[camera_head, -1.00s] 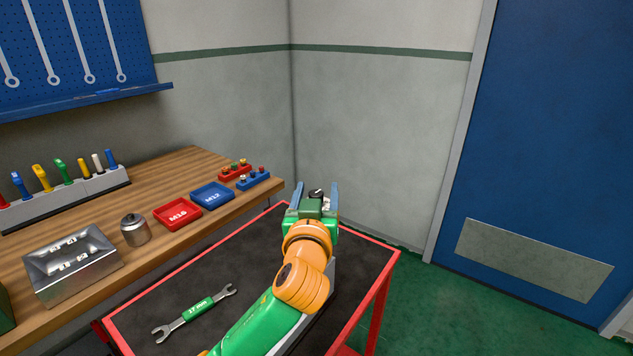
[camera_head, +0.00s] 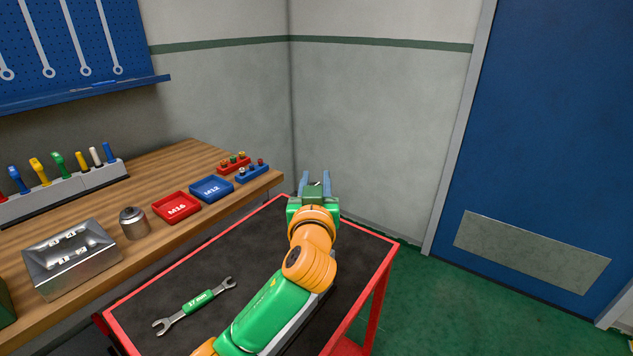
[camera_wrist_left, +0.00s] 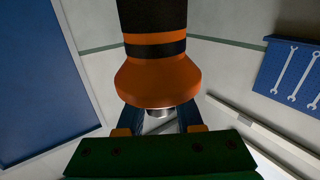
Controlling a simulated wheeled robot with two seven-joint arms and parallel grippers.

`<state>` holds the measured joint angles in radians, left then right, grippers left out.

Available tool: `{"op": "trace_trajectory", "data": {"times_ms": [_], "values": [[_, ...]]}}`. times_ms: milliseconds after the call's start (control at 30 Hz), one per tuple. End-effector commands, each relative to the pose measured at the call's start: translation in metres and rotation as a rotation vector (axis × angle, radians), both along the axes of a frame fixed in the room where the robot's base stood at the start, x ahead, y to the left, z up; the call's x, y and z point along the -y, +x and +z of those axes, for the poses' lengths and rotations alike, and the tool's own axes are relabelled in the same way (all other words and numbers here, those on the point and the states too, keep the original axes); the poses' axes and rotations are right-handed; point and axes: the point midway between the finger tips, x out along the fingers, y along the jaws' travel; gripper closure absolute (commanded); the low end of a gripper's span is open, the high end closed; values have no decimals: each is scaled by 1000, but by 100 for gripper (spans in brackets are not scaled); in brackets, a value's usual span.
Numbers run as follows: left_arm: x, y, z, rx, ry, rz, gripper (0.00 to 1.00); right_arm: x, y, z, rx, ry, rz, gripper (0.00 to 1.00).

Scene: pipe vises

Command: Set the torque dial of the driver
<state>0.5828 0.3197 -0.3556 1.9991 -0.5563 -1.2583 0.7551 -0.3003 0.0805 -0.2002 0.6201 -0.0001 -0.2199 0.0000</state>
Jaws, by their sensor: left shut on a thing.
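My left gripper (camera_head: 315,180) is held above the far end of the red-edged cart, its blue fingers pointing away from me. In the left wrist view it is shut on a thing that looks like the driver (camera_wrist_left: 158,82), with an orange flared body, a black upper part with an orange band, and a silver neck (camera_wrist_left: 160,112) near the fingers. In the head view the held thing is mostly hidden by the gripper. I cannot make out a dial scale or its setting. My right gripper is not in view.
The cart (camera_head: 130,290) carries a 17 mm wrench (camera_head: 195,306). The wooden bench (camera_head: 150,170) at left holds a red M16 tray (camera_head: 165,215), a blue M12 tray (camera_head: 200,195), a metal box (camera_head: 70,280) and a small metal canister (camera_head: 132,234). A wall and blue door (camera_head: 560,130) stand beyond.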

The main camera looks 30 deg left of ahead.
Motion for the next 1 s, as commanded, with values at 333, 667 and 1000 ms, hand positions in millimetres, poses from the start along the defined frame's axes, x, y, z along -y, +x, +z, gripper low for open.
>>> {"op": "trace_trajectory", "data": {"times_ms": [333, 667, 1000], "values": [[-4, -3, -4, 0, -5, 226, 100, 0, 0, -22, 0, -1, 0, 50], [-9, -8, -3, -2, -1, 424, 100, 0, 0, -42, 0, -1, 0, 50], [-11, -10, -1, -1, -1, 508, 100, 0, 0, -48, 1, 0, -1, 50]]}}
